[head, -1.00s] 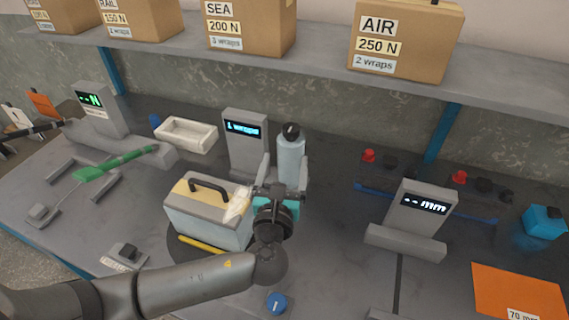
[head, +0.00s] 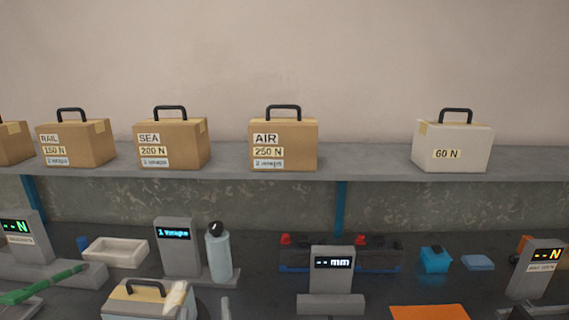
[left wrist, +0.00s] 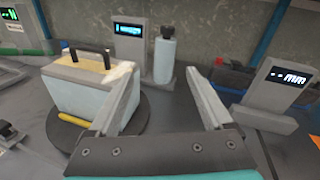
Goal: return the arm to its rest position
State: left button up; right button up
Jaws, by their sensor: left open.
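My left gripper (left wrist: 161,75) is open in the left wrist view, its two grey fingers spread with nothing between them. It is to the right of a pale case with a black handle (left wrist: 88,88), apart from it. The case stands on a dark round plate (left wrist: 72,137) with a yellow strip at its front edge. In the head view only the top of the case (head: 150,297) shows at the bottom edge. Most of my left arm is out of that view. My right gripper is not seen.
A bottle (head: 219,252) stands beside the "1 wraps" display (head: 178,247). The "mm" gauge (head: 332,273) is to the right. Boxes labelled SEA (head: 172,143) and AIR (head: 283,144) and a white 60 N box (head: 453,147) sit on the shelf (head: 365,174). Bench in front of the gauge is partly clear.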

pick_arm(q)
jog(key=s+f+n+g+h, duration=0.1)
jog(key=s+f+n+g, duration=0.3)
jog(key=s+n, duration=0.5)
jog(key=s+a+f+n+g+h, duration=0.1)
jog(key=s+f+n+g+h, duration=0.15)
jog(key=s+n+g, duration=0.6)
jog(key=s+f+n+g+h, duration=0.1)
jog(key=s+f+n, duration=0.4)
jog(key=n, duration=0.7)
notch_tip(320, 180, down, 20)
jog(key=s, duration=0.2)
jog(key=s+a+f+g, duration=0.2)
jog(key=s+a+f, duration=0.1)
jog(key=s+f, duration=1.3)
jog(key=shift+y+b, duration=0.35)
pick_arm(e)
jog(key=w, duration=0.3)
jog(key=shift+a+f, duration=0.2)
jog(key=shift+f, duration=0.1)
